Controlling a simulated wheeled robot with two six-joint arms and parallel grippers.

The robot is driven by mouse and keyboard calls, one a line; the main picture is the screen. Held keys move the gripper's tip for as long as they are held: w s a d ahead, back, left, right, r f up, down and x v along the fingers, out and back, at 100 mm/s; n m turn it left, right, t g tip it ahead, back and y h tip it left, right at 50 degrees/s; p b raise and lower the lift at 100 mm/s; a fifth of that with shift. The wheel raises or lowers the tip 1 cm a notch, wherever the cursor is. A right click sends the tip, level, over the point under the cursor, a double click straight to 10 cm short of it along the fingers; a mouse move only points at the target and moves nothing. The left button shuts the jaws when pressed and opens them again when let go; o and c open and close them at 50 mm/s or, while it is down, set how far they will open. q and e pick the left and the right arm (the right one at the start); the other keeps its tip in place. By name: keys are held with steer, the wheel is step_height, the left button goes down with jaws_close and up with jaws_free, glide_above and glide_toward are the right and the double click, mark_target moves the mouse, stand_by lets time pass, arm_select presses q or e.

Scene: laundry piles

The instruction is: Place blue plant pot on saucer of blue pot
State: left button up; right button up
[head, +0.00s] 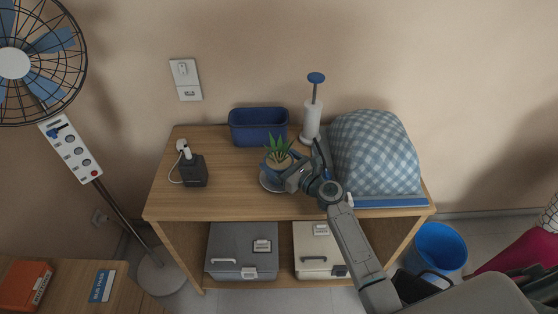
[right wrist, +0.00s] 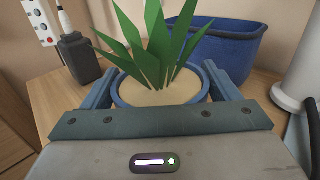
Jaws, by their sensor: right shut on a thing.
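The blue plant pot (head: 268,163) with a spiky green plant stands upright at the middle of the wooden cabinet top. In the right wrist view the pot (right wrist: 160,104) shows its blue rim and pale soil between the two fingers. My right gripper (head: 289,176) is shut on the pot from its right front side. The saucer (head: 268,186) shows as a pale-edged round dish directly under the pot, partly hidden by the pot and gripper. I cannot tell whether the pot's base touches the saucer. My left gripper is not in view.
The cabinet top is bare (head: 225,195) at front left.

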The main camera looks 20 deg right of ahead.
steer(key=o, duration=1.1)
steer(key=shift+o, duration=0.2)
steer(key=shift+r, duration=0.1)
steer(key=b+v, duration=0.2)
steer(key=v, duration=0.8)
steer(key=shift+s+d, duration=0.15)
steer(key=shift+s, duration=0.15)
steer(key=shift+s+d, duration=0.3)
steer(key=shift+s, duration=0.35)
